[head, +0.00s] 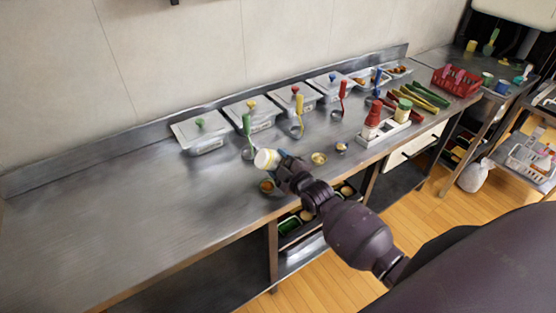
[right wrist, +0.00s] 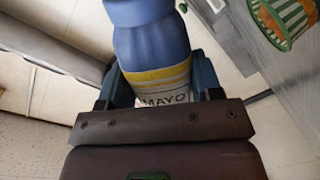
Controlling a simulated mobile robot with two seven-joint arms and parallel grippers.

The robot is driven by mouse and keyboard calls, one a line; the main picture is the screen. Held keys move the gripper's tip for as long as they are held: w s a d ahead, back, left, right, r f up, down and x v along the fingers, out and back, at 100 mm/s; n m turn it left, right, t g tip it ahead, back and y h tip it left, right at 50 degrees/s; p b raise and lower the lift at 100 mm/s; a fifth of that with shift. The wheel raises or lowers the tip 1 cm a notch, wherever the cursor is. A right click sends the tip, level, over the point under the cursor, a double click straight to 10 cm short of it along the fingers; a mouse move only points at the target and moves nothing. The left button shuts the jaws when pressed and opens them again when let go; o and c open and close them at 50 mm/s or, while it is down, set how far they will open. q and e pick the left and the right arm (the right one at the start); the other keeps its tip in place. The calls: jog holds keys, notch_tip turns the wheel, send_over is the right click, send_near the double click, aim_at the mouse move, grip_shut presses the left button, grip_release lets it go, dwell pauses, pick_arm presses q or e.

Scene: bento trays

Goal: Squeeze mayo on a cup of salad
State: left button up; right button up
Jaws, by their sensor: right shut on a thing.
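My right gripper (head: 284,163) is shut on the mayo bottle. In the head view the bottle (head: 265,159) shows as a small white and yellow piece at the gripper's end, tilted above the counter. In the right wrist view the bottle (right wrist: 152,50) is blue with a yellow band and a MAYO label between the fingers (right wrist: 160,92). A small cup of salad (head: 267,187) stands on the counter just below the bottle. A green-and-white striped cup (right wrist: 283,18) shows at the top right of the wrist view. My left gripper is not in view.
Two more small cups (head: 319,158) (head: 341,148) stand right of the gripper. Lidded containers (head: 201,130) and utensils line the back. A white caddy (head: 383,132) with red-topped bottles and a red basket (head: 455,81) are farther right. The counter's left (head: 110,200) is clear.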

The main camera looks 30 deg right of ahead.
jog(key=shift+w, duration=0.4)
dwell(0.3)
jog(key=o, duration=0.4)
jog(key=shift+c, duration=0.2)
notch_tip(320, 180, up, 5)
jog(key=p, duration=0.5)
jog(key=shift+r, duration=1.05)
